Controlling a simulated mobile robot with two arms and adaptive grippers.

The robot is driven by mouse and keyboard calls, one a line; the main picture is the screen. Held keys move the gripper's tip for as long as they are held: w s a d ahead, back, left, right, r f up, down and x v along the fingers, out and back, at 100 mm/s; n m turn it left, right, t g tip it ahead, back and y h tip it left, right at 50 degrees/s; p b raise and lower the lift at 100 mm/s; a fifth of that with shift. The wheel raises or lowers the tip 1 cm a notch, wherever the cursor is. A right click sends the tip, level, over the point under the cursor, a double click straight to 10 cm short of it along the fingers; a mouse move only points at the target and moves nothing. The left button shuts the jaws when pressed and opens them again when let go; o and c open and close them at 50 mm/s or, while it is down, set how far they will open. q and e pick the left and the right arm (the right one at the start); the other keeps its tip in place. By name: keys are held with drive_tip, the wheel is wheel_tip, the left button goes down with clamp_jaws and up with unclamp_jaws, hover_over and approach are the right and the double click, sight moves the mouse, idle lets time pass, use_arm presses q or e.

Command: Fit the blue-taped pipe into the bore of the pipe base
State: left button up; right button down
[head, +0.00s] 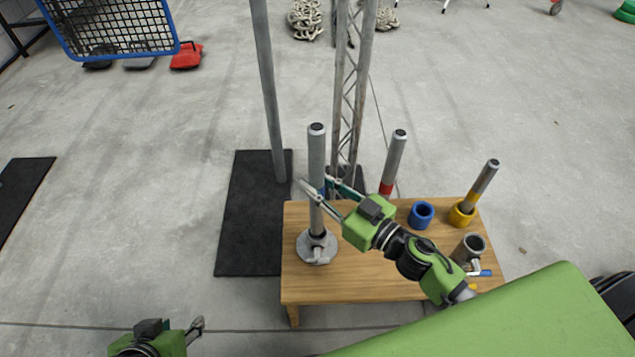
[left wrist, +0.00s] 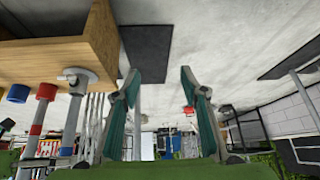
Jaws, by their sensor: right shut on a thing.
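The blue-taped pipe (head: 316,155) stands about upright over the pipe base (head: 305,251) at the table's left end. Its blue tape shows beside the fingers. My right gripper (head: 322,190) is shut around the pipe at the tape. The pipe's lower end meets the base collar; how deep it sits in the bore I cannot tell. The left wrist view shows the pipe (left wrist: 73,118) and base (left wrist: 85,77) upside down, in line with each other. My left gripper (left wrist: 155,85) is open and empty, away from the table; it also shows at the bottom left of the head view (head: 196,328).
The wooden table (head: 345,288) also holds an empty blue ring (head: 421,214), a red-taped pipe (head: 394,160), a yellow-taped pipe (head: 482,184) in a yellow ring (head: 460,215), and a grey cup (head: 474,243). Metal poles (head: 268,90) stand behind.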

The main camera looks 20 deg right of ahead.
use_arm(q)
drive_tip(key=shift+t, duration=0.9)
drive_tip(key=shift+w+d+r+b, duration=0.1)
drive_tip(key=shift+w+d+r, duration=0.15)
drive_tip(key=shift+w, duration=0.35)
drive_tip(key=shift+w+d+r+b, duration=0.15)
drive_tip(key=shift+w+r, duration=0.2)
drive_tip(key=shift+w, duration=0.25)
drive_tip(key=shift+w+d+r+b, duration=0.1)
drive_tip(key=shift+w+d+r, duration=0.15)
drive_tip(key=shift+w, duration=0.35)
use_arm(e)
drive_tip(key=shift+f, duration=0.6)
use_arm(q)
drive_tip(key=shift+w+d+r+t+h, duration=0.25)
drive_tip(key=shift+w+r+t+h, duration=0.15)
drive_tip(key=shift+w+r+t, duration=0.5)
use_arm(e)
drive_tip(key=shift+f, duration=0.35)
use_arm(q)
drive_tip(key=shift+w+r, duration=0.1)
drive_tip(key=shift+w, duration=0.25)
drive_tip(key=shift+s+d+b, duration=0.1)
drive_tip(key=shift+b, duration=0.2)
use_arm(e)
drive_tip(key=shift+f, duration=0.1)
